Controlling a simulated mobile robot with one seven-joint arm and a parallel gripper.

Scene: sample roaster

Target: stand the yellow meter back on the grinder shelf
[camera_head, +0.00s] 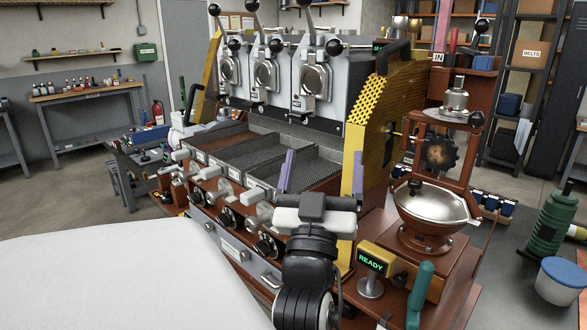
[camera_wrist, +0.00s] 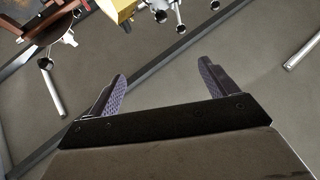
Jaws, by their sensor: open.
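The yellow meter (camera_head: 375,259) has a dark screen reading READY in green. It appears upright on a short silver stem and round foot, at the front of the brown grinder stand (camera_head: 440,268), low and right of my gripper in the head view. The grinder has a wide silver bowl (camera_head: 437,203). My gripper (camera_head: 322,165) is open and empty, its two purple fingers pointing away over the front of the roaster. A yellow part at the top of that view cannot be identified for certain.
The roaster's mesh trays (camera_head: 260,155) and front knobs (camera_head: 227,217) lie left of my gripper. A teal handle (camera_head: 420,290) stands up close right of the meter. A white surface (camera_head: 110,275) fills the lower left. A green bottle (camera_head: 550,220) and a white tub (camera_head: 560,280) are at right.

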